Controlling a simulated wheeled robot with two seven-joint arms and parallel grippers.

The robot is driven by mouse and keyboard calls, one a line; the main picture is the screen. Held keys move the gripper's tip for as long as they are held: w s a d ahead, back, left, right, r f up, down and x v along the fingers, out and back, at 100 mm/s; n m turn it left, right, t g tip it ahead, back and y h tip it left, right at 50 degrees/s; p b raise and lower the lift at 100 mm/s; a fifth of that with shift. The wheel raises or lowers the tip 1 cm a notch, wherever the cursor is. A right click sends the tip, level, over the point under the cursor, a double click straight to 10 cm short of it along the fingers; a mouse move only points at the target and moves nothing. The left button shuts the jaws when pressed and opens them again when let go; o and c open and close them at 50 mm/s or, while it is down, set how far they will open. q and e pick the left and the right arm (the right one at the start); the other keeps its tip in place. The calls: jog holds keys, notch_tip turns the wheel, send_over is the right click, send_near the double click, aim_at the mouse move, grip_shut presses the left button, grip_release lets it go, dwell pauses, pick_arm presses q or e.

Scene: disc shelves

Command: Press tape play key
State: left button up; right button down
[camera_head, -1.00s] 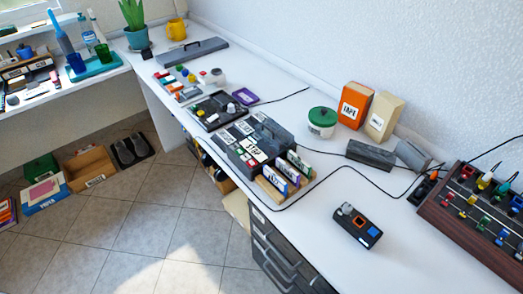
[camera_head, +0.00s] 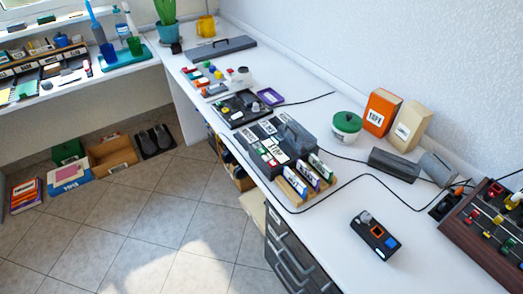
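A dark grey tape machine (camera_head: 296,136) sits on the white counter in the middle of the view. Its top has several white, dark, red and green keys (camera_head: 268,148); which one is the play key is too small to tell. A wooden rack (camera_head: 292,190) with several upright cassettes (camera_head: 321,168) stands against its near right side. Neither of my grippers is in view.
A black tray with parts (camera_head: 243,107) and a purple dish (camera_head: 270,97) lie behind the machine. A green-lidded jar (camera_head: 347,125), an orange box (camera_head: 381,111) and a beige box (camera_head: 408,123) stand right of it. A black device (camera_head: 375,237) lies on the counter's front right. A cable crosses between.

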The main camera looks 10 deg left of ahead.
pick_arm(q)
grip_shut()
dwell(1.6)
